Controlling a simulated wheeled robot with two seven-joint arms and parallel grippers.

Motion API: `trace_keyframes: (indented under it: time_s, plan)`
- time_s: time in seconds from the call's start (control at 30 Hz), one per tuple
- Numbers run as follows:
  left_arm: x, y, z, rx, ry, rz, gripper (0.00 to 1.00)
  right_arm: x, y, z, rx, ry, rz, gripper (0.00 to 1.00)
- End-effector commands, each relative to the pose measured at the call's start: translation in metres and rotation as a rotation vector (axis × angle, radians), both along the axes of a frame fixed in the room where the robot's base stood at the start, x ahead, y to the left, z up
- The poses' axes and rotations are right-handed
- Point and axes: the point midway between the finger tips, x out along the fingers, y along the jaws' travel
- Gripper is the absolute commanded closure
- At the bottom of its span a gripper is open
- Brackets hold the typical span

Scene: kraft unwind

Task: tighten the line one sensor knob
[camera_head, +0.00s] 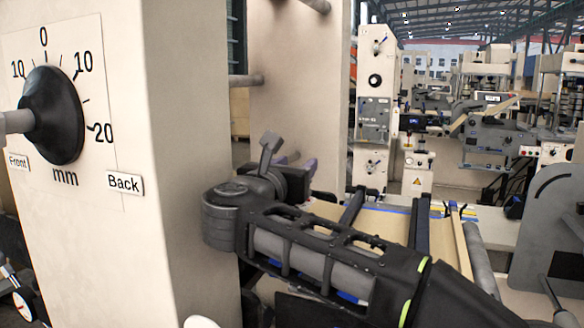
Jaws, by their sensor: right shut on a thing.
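My right gripper (284,184) is at the middle of the head view, close to the right edge of the big cream machine column. Its black arm comes in from the lower right. Its jaws are shut on a small part, which I take to be the sensor knob. A grey lever-shaped piece (268,150) stands up, tilted, just behind the jaws, and looks like part of that knob. The grip itself is mostly hidden by the wrist and fingers. My left gripper is not in view.
The cream column (180,150) fills the left, with a black dial knob (52,115) on a millimetre scale. A "Back" label (125,184) is beside it. Behind my arm are a brown web (385,222) and a grey roller (481,260). More machines stand further back.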

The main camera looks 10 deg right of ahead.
Motion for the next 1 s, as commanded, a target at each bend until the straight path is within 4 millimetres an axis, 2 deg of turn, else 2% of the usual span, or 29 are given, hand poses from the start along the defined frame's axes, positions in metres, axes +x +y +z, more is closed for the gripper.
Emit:
trace_keyframes:
  time_s: [0.03,0.57,0.6,0.83,1.0]
  plan:
    - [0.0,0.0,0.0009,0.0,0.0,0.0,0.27,-0.0014,0.0004,0.0075,0.0,-0.014,-0.011,0.96]
    - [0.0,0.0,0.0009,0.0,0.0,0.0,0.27,-0.0026,-0.0018,0.009,-0.001,-0.016,-0.046,0.96]
    - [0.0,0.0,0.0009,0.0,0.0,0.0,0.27,-0.0025,-0.0019,0.0089,0.0,-0.017,-0.046,0.53]
    - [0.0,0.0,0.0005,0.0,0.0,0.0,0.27,-0.0016,-0.0019,0.0053,-0.001,-0.01,-0.047,0.34]
    - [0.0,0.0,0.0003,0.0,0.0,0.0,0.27,-0.0013,-0.002,0.0038,-0.001,-0.007,-0.048,0.33]
